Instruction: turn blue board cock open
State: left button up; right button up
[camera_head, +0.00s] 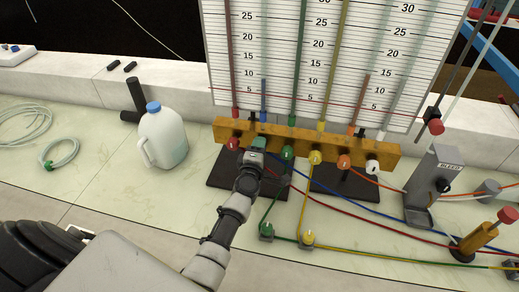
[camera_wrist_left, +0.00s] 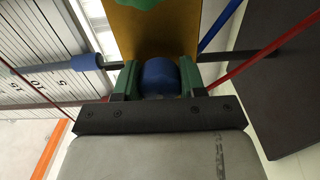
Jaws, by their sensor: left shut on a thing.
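The yellow manifold bar (camera_head: 330,146) runs along the foot of the scaled board (camera_head: 290,60). It carries a row of coloured cocks: red (camera_head: 233,144), green (camera_head: 288,152), yellow (camera_head: 315,157), orange (camera_head: 344,161) and white (camera_head: 372,167). My left gripper (camera_head: 257,145) is at the blue cock's place between red and green, and hides that cock in the head view. In the left wrist view the blue cock (camera_wrist_left: 160,76) is a round blue knob between the green-tipped fingers, which are shut on it. Whether it is turned cannot be told. My right gripper is not in view.
A white jug with a blue cap (camera_head: 163,137) stands left of the board. Red, blue, green and yellow hoses cross the bench at right, near the grey bleed stand (camera_head: 433,185). Coiled clear hose (camera_head: 62,153) lies at left. The bench left of the jug is mostly clear.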

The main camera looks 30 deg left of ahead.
pick_arm(q)
jog(key=shift+f+n, duration=0.1)
jog(key=shift+n, duration=1)
jog(key=o, duration=0.9)
jog(key=v, duration=1.1)
jog(key=shift+p, duration=0.45)
